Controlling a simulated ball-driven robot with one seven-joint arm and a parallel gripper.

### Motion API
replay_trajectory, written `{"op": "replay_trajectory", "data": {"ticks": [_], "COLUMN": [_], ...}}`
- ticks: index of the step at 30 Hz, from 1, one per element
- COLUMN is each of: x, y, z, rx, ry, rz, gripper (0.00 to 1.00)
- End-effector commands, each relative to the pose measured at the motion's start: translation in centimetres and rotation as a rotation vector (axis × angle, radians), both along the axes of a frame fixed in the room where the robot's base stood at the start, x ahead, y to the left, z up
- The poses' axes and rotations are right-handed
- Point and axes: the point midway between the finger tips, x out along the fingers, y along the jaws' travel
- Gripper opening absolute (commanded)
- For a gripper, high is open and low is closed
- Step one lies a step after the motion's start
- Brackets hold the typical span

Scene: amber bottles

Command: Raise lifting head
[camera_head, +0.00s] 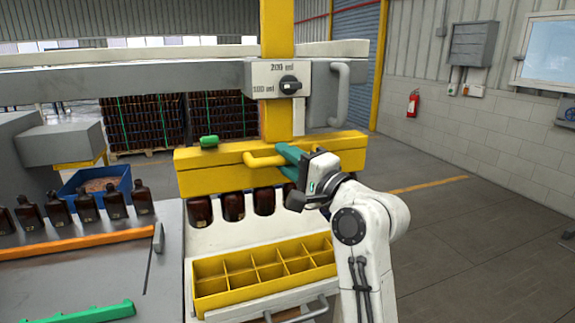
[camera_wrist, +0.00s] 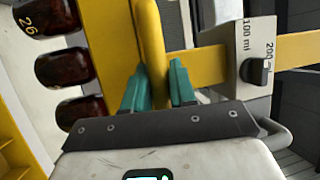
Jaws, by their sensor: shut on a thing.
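The yellow lifting head (camera_head: 215,179) is a wide horizontal beam below a yellow upright column (camera_head: 277,105). Its yellow handle (camera_head: 256,162) is on the front. My gripper (camera_head: 287,153) comes in from the right with teal fingers at that handle. In the wrist view, my gripper (camera_wrist: 157,88) is shut on the handle (camera_wrist: 150,35), one finger on each side. Several amber bottles (camera_head: 233,207) show in a row directly under the head. They also show at the left of the wrist view (camera_wrist: 62,68). My arm hides the head's lower right.
A yellow divided crate (camera_head: 262,297) with empty compartments sits below the head. A 100/200 ml selector panel (camera_head: 272,76) is above. A green knob (camera_head: 209,142) is on the head's left. More bottles (camera_head: 87,206) line an orange rail (camera_head: 75,245) at left. Floor at right is clear.

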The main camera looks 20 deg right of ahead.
Motion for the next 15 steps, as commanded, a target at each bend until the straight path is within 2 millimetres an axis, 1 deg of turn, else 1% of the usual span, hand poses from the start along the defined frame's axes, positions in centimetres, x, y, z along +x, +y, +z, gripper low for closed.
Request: {"op": "replay_trajectory", "data": {"ticks": [1, 3, 15], "x": [-0.06, -0.05, -0.08], "y": [-0.07, -0.06, -0.06], "z": [1.14, 1.52, 2.08], "rx": [0.001, 0.002, 0.003], "ry": [-0.007, -0.007, -0.011], "rz": [-0.002, -0.002, -0.002], "gripper": [0.0, 0.0, 0.0]}}
